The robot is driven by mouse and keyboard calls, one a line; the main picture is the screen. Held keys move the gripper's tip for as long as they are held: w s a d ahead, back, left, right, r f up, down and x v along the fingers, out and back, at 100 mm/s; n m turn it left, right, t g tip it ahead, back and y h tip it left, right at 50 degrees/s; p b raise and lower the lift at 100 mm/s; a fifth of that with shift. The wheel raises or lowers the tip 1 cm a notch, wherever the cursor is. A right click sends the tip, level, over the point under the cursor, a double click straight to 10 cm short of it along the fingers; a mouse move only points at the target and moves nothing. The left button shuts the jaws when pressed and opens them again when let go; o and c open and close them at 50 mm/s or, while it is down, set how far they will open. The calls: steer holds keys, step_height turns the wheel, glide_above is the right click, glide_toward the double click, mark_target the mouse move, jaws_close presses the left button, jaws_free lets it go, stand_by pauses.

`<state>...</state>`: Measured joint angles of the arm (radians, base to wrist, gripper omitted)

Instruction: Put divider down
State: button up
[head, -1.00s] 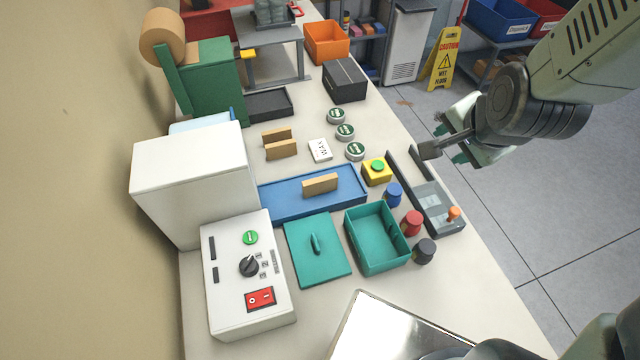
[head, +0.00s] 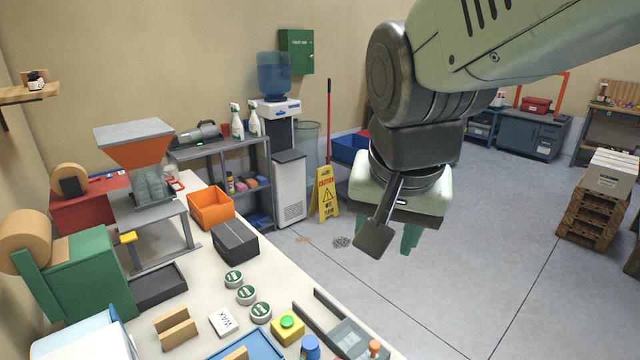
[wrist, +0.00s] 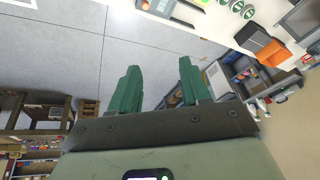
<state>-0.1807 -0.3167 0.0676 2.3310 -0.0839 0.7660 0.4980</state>
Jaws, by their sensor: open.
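Two tan dividers (head: 175,328) stand upright side by side on the bench, left of the white WAX card. Another tan divider (head: 237,353) shows at the bottom edge of the head view by the blue tray (head: 262,346), mostly cut off. My gripper (head: 388,238) hangs high over the floor, to the right of the bench and away from all the dividers. Its green fingers are apart with nothing between them, as the wrist view (wrist: 158,85) also shows.
On the bench are the WAX card (head: 224,322), round tins (head: 247,294), a yellow button box (head: 287,330), a dark box (head: 235,241) and an orange bin (head: 211,207). A wet-floor sign (head: 326,196) stands beyond. The floor (head: 470,270) below my gripper is open.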

steer(key=w+a+f+m+g, duration=0.1)
steer(key=w+a+f+m, duration=0.1)
steer(key=w+a+f, duration=0.45)
steer(key=m+g, duration=0.3)
steer(key=m, duration=0.1)
glide_above(228, 359)
step_height(228, 359, down, 20)
steer(key=r, duration=0.1)
steer(key=shift+m, duration=0.3)
step_height(228, 359, down, 6)
steer(key=shift+w+f, duration=0.1)
step_height(228, 359, down, 6)
steer(key=shift+r, duration=0.1)
jaws_close()
